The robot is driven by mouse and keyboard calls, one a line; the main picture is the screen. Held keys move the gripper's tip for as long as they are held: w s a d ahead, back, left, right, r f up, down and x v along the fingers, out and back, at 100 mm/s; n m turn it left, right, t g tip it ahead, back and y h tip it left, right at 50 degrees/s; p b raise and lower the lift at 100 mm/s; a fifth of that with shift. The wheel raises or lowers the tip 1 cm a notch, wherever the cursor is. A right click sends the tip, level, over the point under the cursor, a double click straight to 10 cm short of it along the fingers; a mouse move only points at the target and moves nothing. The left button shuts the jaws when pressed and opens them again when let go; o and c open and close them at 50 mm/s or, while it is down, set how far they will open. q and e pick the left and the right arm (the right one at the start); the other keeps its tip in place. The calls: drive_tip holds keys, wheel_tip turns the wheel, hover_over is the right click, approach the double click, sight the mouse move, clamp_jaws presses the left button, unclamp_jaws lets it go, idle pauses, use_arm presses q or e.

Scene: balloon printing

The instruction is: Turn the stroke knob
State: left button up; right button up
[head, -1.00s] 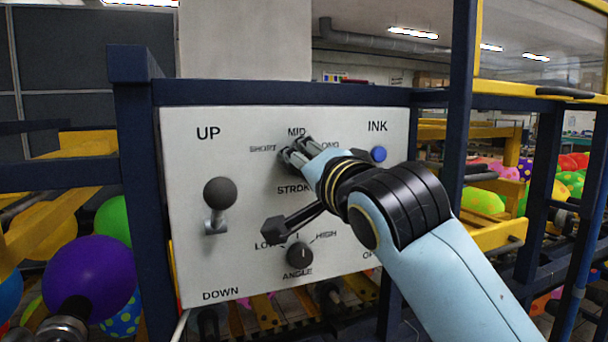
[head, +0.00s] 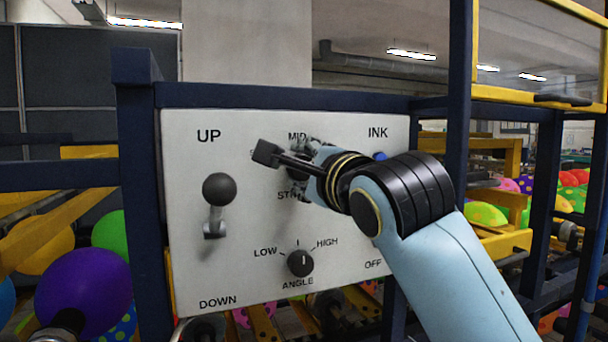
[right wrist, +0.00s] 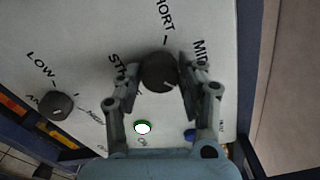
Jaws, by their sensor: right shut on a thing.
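In the head view, my right gripper (head: 311,157) reaches the panel's upper middle from the right. There, its fingers and a dark bar on my wrist hide most of the stroke knob and part of its labels. My left gripper is not in view.
Below is the black angle knob (head: 300,263). A ball-topped lever (head: 219,190) stands at the panel's left. A blue button (head: 379,156) is under INK, and a green-ringed button (right wrist: 143,127) shows in the wrist view. Dark blue frame posts (head: 140,200) flank the panel.

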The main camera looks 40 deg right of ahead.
drive_tip(key=shift+f+m, duration=0.1)
drive_tip(key=shift+m, duration=0.8)
drive_tip(key=o, duration=1.2)
wheel_tip(320, 180, up, 10)
drive_tip(key=shift+r, duration=0.1)
